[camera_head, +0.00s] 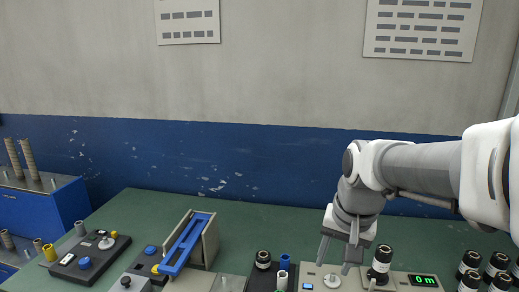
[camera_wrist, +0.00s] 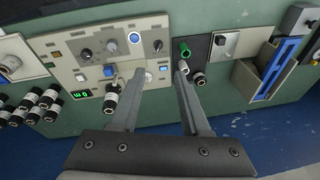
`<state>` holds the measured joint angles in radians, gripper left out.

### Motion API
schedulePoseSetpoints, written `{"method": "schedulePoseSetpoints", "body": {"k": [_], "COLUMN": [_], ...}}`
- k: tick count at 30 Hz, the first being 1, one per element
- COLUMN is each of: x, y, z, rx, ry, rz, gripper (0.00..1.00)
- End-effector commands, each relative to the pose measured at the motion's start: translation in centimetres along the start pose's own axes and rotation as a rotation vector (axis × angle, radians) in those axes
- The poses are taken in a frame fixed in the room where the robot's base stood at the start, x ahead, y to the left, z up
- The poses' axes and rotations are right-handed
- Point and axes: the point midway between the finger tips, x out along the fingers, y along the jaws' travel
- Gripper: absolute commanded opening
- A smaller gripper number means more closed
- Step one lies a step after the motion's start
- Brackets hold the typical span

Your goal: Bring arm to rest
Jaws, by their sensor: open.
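My gripper (camera_head: 336,262) hangs from my arm at the right of the head view, fingers pointing down over the control panel on the green table. Its two fingers are apart with nothing held between them. In the wrist view my gripper (camera_wrist: 160,76) also shows spread and empty, its fingertips near the edge of the pale control panel (camera_wrist: 100,48) with knobs and buttons. Whether the fingertips touch the panel cannot be told. A green display (camera_head: 423,280) is lit on the panel. My arm reaches in from the right edge.
Several black-and-white cylinders (camera_head: 497,262) stand at the right, below my arm. One black-and-white cylinder (camera_head: 380,262) stands close beside the gripper. A blue-railed holder (camera_head: 187,244) and a black control box (camera_head: 88,258) are left. The green table (camera_head: 270,222) is clear toward the wall.

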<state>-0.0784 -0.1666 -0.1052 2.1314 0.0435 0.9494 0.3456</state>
Motion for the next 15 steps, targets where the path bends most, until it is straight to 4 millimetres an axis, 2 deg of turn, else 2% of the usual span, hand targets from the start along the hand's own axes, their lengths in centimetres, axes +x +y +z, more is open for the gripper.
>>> {"method": "schedulePoseSetpoints", "body": {"k": [1, 6, 12, 15], "x": [-1.1, -3.3, -4.5, -4.7], "y": [0.4, 1.6, 3.1, 3.7], "z": [1.1, 4.7, 8.5, 9.8], "rx": [-0.036, -0.165, -0.303, -0.355], "ry": [0.028, 0.11, 0.204, 0.238], "rz": [-0.012, -0.029, -0.025, -0.017], "gripper": [0.46, 0.46, 0.46, 0.46]}}
